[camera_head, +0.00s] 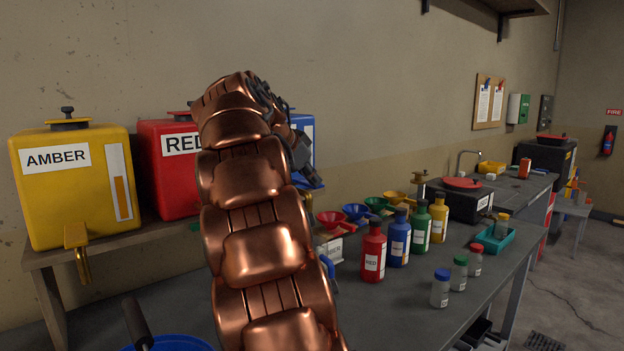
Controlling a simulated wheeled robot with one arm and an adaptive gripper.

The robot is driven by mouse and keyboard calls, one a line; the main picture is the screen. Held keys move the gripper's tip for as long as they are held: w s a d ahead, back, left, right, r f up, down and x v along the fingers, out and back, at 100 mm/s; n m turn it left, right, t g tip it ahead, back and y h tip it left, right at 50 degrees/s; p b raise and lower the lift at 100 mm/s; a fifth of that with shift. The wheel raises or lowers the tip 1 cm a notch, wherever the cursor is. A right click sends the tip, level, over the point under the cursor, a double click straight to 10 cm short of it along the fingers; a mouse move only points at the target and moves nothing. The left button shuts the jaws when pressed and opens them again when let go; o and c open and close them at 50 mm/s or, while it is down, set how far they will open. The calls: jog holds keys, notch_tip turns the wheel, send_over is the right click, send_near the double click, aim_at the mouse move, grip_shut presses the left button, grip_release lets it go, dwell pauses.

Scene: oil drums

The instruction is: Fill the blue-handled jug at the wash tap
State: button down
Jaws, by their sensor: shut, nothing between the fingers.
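My gripper (304,172) is dark and raised at the end of my copper arm, in front of the drums. It is shut and empty, apart from anything on the bench. A blue curved handle (328,266) shows at the right edge of my arm on the bench. It looks like the jug's handle, but the arm hides the rest, so I cannot tell how the jug stands. The wash tap (468,158) is a thin curved spout far along the bench by the wall.
A yellow AMBER drum (70,190) and a red drum (168,175) stand on a shelf at left; a blue drum (303,124) is partly hidden. Coloured bottles (373,255), small jars (440,290) and a teal tray (491,242) crowd the bench.

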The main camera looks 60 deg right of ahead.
jog(key=w+a+r+p, duration=0.2)
jog(key=a+r+p, duration=0.2)
jog(key=r, duration=0.7)
jog(key=a, duration=0.2)
jog(key=shift+a+p, duration=0.35)
jog(key=shift+a, duration=0.05)
dwell(0.6)
